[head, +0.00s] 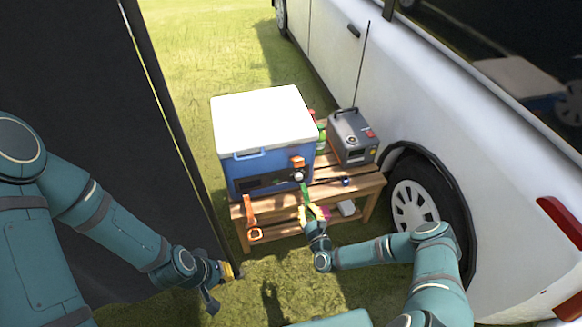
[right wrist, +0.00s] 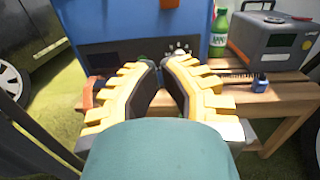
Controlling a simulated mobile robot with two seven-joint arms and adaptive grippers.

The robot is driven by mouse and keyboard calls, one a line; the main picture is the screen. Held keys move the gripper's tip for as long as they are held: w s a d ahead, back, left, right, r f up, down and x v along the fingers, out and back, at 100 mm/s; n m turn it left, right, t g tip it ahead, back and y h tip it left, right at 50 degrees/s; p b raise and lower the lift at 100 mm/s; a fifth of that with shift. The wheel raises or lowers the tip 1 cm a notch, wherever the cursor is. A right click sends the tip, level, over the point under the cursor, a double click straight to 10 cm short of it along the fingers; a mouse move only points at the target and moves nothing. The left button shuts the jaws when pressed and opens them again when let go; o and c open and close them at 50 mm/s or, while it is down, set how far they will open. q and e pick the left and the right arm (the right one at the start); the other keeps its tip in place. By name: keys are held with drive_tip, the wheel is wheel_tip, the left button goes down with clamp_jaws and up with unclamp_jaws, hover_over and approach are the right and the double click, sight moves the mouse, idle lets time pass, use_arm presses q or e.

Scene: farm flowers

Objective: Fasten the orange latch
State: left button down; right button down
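The orange latch (head: 298,162) is on the front of the blue cooler (head: 240,172), below its white lid (head: 262,117). The lid looks down on the body. The latch's lower part also shows at the top edge of the right wrist view (right wrist: 170,4). My right gripper (head: 313,212) is in front of the bench, lower than the latch and apart from it. In the right wrist view its yellow fingers have an empty gap between them, pointing at the cooler's lower front. My left gripper (head: 229,271) hangs low at the left, away from the cooler; its finger gap is unclear.
The cooler stands on a wooden bench (head: 348,187) with a grey radio (head: 352,138) and a green bottle (right wrist: 219,32). An orange strap-like item (head: 250,215) hangs at the bench front. A white vehicle (head: 440,110) stands close on the right, a dark panel (head: 80,80) on the left.

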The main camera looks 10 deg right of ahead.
sight(297, 162)
use_arm(q)
drive_tip(key=shift+w+a, duration=0.15)
drive_tip(key=shift+w, duration=0.25)
use_arm(e)
drive_tip(key=shift+w+d+f+m+h, duration=0.1)
drive_tip(key=shift+w+d+m+h, duration=0.2)
drive_tip(key=shift+m, duration=0.3)
use_arm(q)
drive_tip(key=shift+w+f+b, duration=0.1)
drive_tip(key=shift+f+b, duration=0.5)
use_arm(e)
drive_tip(key=w+r, duration=0.4)
drive_tip(key=w, duration=0.8)
drive_tip(key=shift+w+a, duration=0.2)
drive_tip(key=shift+w, duration=0.05)
use_arm(q)
drive_tip(key=shift+r, duration=0.2)
use_arm(e)
drive_tip(key=shift+r, duration=0.1)
